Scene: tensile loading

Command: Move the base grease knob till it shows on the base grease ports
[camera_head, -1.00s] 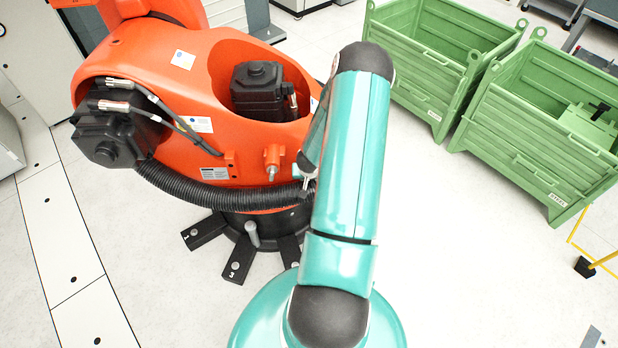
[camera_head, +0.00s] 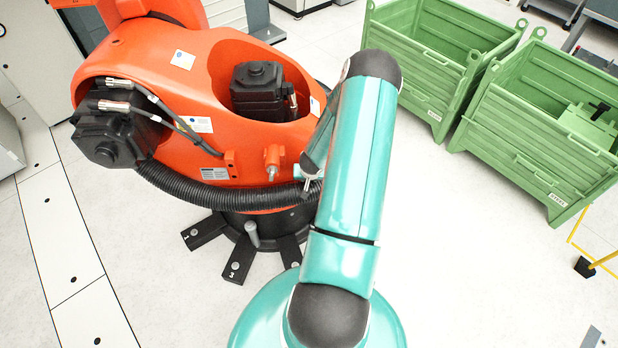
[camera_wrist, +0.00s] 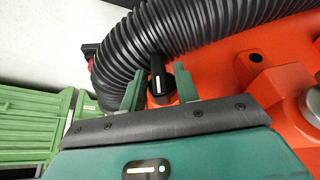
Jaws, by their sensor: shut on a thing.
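The base grease knob (camera_wrist: 157,78) is a black knob with a white line on it. In the wrist view it stands between the two green fingers of my gripper (camera_wrist: 158,90), against the orange robot base (camera_wrist: 220,78). My gripper is shut on it. The white line runs nearly upright in the picture. In the head view my gripper (camera_head: 310,187) is small, low beside the orange base (camera_head: 205,110), and the knob is hidden there. I cannot make out the base grease ports or their markings.
A black ribbed hose (camera_wrist: 140,45) curves just above and beside the knob; it also wraps the base in the head view (camera_head: 200,190). Black feet (camera_head: 240,262) spread on the floor below. Green crates (camera_head: 540,130) stand at the right.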

